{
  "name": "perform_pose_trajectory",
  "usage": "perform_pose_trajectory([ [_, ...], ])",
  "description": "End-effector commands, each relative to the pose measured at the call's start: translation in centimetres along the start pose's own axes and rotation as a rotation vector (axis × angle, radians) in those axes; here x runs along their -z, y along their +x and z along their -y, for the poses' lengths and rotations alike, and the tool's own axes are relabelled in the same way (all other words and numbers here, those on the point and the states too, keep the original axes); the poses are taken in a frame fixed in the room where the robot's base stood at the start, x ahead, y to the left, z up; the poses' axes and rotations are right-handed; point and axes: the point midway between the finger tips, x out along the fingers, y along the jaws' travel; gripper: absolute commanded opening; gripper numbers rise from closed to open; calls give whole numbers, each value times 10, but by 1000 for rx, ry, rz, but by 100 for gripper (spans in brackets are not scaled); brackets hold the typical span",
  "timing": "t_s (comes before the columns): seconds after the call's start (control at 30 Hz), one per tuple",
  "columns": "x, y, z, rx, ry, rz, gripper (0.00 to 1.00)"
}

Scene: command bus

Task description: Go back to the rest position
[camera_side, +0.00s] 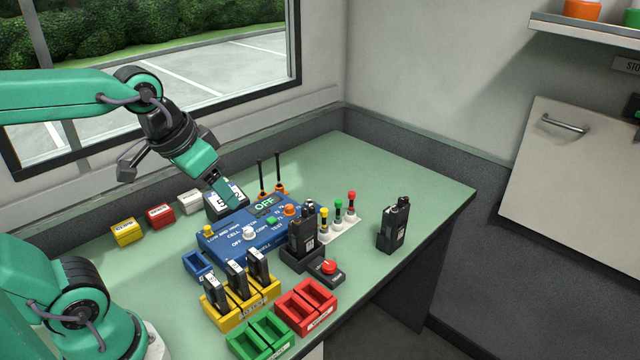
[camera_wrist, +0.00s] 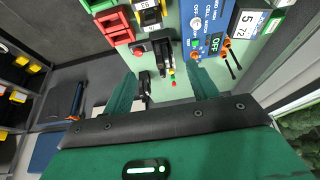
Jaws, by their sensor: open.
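My gripper (camera_side: 228,194) hangs from the raised green arm at the upper left in the side view, over the back of the table. In that view its finger partly covers the display box (camera_side: 217,209) behind the blue panel; whether they touch cannot be told. In the wrist view my two green fingers (camera_wrist: 162,74) stand wide apart with nothing held between them. The table items show beyond them.
On the green table (camera_side: 405,180) stand a blue tester panel (camera_side: 225,245), a lone radio (camera_side: 393,228), a radio in a black holder (camera_side: 302,235), a yellow rack (camera_side: 225,318) with radios, red (camera_side: 290,312) and green (camera_side: 243,345) trays, a red button (camera_side: 328,268) and thin antennas (camera_side: 262,177). The back right is clear.

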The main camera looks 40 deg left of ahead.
Motion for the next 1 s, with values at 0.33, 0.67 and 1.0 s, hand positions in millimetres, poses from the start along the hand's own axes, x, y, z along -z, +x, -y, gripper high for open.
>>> perform_pose_trajectory([
  [0.33,-29,-4,2,3,1,-73,58],
  [0.67,-30,-4,2,3,1,-75,58],
  [1.0,-30,-4,2,3,1,-75,58],
])
